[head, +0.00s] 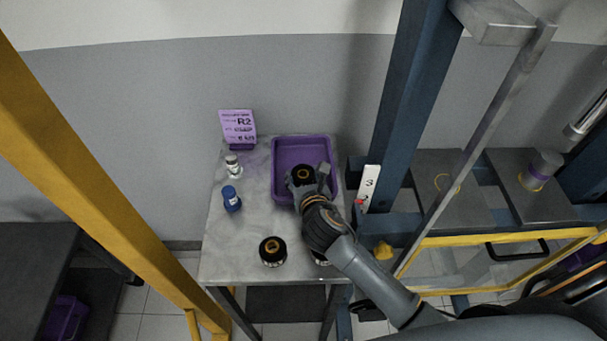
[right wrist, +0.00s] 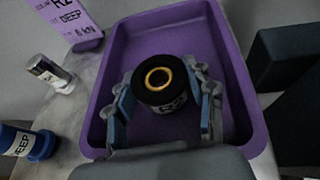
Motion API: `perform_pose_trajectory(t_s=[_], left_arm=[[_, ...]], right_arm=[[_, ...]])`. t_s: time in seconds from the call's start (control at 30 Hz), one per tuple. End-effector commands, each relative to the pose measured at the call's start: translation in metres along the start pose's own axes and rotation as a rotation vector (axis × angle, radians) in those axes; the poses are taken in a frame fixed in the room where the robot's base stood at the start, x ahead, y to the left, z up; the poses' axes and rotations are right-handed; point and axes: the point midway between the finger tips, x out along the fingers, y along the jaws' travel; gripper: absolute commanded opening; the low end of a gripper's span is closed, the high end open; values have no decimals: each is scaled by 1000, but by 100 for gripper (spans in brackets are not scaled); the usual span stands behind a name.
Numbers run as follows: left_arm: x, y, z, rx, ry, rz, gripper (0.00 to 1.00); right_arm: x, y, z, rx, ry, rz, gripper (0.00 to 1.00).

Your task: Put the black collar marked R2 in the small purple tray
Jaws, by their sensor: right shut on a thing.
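My right gripper (head: 307,178) is shut on a black collar (head: 302,171) with a gold ring on top. In the right wrist view the collar (right wrist: 162,84) sits upright between the two fingers, and its white label seems to read R2. Gripper and collar are over the inside of the small purple tray (head: 275,165); the tray's floor also shows around them in the right wrist view (right wrist: 125,50). I cannot tell whether the collar touches the floor. My left gripper is not in view.
Another black collar (head: 272,250) stands at the table's front, and a dark item beside it is mostly hidden by my arm. A blue part (head: 231,199), a silver part (head: 233,168) and a purple R2 sign (head: 238,128) stand left. A blue post (head: 405,100) rises right.

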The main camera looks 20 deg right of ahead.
Motion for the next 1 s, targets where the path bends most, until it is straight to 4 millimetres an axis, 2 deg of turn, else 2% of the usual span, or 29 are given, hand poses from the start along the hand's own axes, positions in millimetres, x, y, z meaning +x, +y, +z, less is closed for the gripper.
perform_pose_trajectory(t_s=[0.33, 0.37, 0.43, 0.47, 0.83, 1.0], left_arm=[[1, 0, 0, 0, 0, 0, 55], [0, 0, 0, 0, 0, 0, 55], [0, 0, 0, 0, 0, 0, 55], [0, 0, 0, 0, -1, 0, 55], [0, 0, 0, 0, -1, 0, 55], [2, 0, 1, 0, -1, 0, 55]], right_arm=[[1, 0, -1, -1, -5, 1, 1], [1, 0, -2, -1, -1, 0, 60], [1, 0, -2, -1, -1, 0, 74], [1, 0, -2, -1, -1, 0, 76], [-1, 0, 1, 1, -1, 0, 76], [-23, 0, -1, -1, 0, 1, 76]])
